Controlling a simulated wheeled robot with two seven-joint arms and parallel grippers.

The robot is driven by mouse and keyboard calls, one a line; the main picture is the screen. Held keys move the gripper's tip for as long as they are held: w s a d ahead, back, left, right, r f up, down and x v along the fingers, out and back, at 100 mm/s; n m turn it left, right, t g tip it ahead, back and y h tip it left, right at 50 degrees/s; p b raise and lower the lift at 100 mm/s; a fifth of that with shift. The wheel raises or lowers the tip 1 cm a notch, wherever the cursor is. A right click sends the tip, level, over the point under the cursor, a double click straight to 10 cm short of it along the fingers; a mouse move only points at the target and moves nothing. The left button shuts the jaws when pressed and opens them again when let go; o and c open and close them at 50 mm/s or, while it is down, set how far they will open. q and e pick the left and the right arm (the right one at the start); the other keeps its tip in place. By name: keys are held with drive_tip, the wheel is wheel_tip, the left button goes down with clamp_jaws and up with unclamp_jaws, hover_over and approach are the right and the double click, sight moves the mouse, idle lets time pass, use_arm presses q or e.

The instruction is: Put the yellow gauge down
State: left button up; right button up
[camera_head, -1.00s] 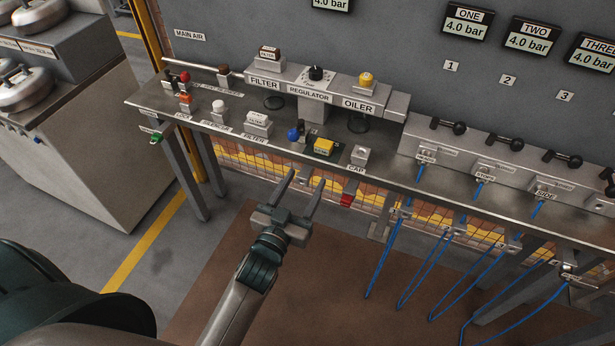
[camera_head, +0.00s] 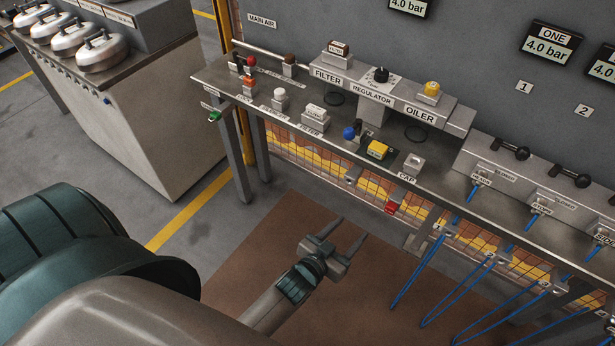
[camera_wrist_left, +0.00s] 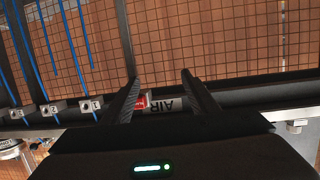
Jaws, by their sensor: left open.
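The yellow gauge (camera_head: 378,150) is a small yellow block on the grey bench shelf (camera_head: 290,118), beside a blue knob (camera_head: 349,133) and left of the CAP block. It rests there apart from any gripper. My left gripper (camera_head: 350,229) is open and empty, in front of and below the shelf edge, over the brown floor mat. In the left wrist view its two fingers (camera_wrist_left: 160,82) are spread with nothing held between them. The gauge is not identifiable in that view. My right gripper is not in view.
A red part (camera_head: 392,208) hangs under the shelf edge. Blue hoses (camera_head: 408,276) hang at the right. The OILER unit with a yellow knob (camera_head: 432,89) stands behind the gauge. A cabinet with silver lids (camera_head: 103,53) stands left. The brown mat (camera_head: 290,240) is clear.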

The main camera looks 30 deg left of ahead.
use_arm(q)
drive_tip(key=s+f+g, duration=0.3)
drive_tip(key=s+f, duration=0.8)
drive_tip(key=f, duration=0.4)
drive_tip(key=s+f+m+g, duration=0.1)
drive_tip(key=s+f+g, duration=0.3)
drive_tip(key=s+f, duration=0.7)
drive_tip(key=shift+d+f, duration=0.15)
drive_tip(key=shift+f, duration=2.2)
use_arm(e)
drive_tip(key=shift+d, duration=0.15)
use_arm(q)
drive_tip(key=shift+s, duration=0.1)
